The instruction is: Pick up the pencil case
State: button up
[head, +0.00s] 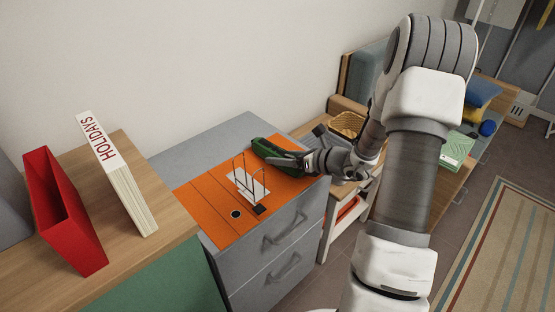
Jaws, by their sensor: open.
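A dark green, long object that looks like the pencil case (272,149) lies at the back right of an orange mat (205,197) on a grey drawer cabinet (190,150). My gripper (290,161) reaches in from the right, low over the mat. It is open, with its fingers at the front right side of the green case. The gripper hides part of the case's right end. I cannot tell whether the fingers touch it.
A thin wire stand on a white plate (241,182) stands left of my gripper, close by. A red file holder (62,215) and a white HOLIDAYS binder (130,190) stand on the wooden cabinet at left. A woven basket (347,123) is behind my wrist.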

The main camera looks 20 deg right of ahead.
grip_shut()
jog(key=shift+r, duration=0.15)
